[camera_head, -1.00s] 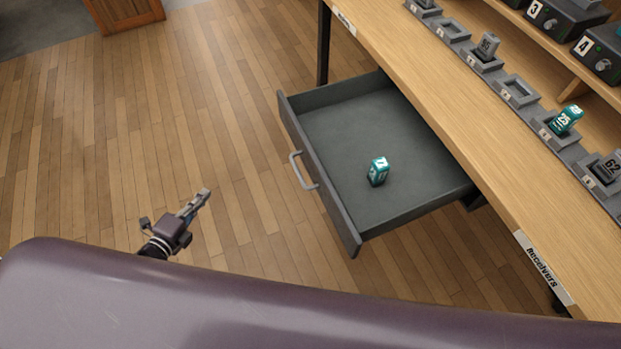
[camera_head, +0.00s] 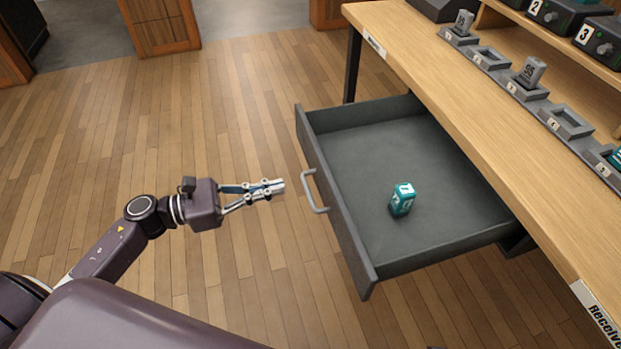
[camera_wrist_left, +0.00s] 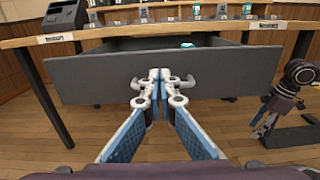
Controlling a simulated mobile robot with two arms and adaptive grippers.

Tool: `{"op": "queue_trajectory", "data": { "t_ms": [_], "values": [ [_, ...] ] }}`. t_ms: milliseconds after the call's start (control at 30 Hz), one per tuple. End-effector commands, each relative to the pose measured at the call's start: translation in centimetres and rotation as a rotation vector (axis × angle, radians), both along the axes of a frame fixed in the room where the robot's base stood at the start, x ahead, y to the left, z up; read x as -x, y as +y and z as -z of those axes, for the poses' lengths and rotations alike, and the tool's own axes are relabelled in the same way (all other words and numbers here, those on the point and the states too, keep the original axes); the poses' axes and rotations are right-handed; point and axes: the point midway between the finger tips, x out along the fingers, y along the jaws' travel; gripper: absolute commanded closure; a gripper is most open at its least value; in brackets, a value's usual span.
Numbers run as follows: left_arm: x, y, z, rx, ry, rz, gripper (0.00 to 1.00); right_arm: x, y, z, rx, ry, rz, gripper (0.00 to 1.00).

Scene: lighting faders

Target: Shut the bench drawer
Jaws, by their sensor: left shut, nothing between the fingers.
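The bench drawer (camera_head: 340,215) is dark grey and stands pulled out from under the wooden bench top. Its light grey bar handle (camera_head: 314,191) is on the front panel, facing my left gripper. A teal block with white markings (camera_head: 402,199) stands inside on the drawer floor. My left gripper (camera_head: 279,186) is shut and empty, its tips pointing at the handle with a small gap in the head view. In the left wrist view the fingertips (camera_wrist_left: 161,75) overlap the middle of the handle, and the drawer front (camera_wrist_left: 90,80) fills the width ahead. The right gripper does not show in the head view.
The bench top (camera_head: 480,110) carries a row of grey holders, some with grey or teal blocks, and numbered dark boxes (camera_head: 598,38) on a shelf. A bench leg (camera_head: 352,65) stands beyond the drawer.

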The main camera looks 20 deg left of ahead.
Motion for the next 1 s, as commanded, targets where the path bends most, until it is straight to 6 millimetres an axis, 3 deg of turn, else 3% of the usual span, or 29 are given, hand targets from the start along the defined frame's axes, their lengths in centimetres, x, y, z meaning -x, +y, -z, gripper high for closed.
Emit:
{"op": "queue_trajectory", "data": {
  "t_ms": [200,400,1000],
  "values": [
    [-2.7,-3.8,-0.2,0.002,-0.002,-0.001,1.0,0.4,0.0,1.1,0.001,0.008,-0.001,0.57],
    [-4.2,-6.1,-0.1,0.003,0.001,-0.001,1.0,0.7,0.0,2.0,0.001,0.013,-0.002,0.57],
    [-4.8,-7.0,0.0,0.003,0.002,-0.002,1.0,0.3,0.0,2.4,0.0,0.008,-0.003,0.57]
  ]
}}
